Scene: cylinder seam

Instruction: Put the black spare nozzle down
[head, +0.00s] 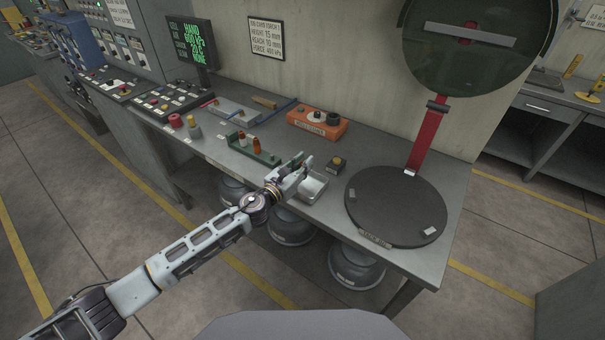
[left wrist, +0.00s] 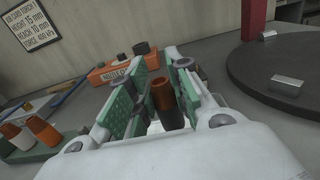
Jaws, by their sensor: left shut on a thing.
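My left gripper (head: 301,166) is above the workbench, near its front edge. In the left wrist view its green-padded fingers (left wrist: 157,90) are closed around a nozzle with a copper-brown upper part (left wrist: 162,94) and a dark lower part (left wrist: 173,118). I take this to be the black spare nozzle; the fingers partly hide it. A green rack (head: 262,157) holding white and orange-brown nozzles stands left of the gripper. A small shiny metal tray (head: 313,187) lies just below and right of the gripper. My right gripper is not in view.
An orange labelled block (head: 310,123) with dark pieces on it stands behind the gripper. Loose tools lie behind the rack.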

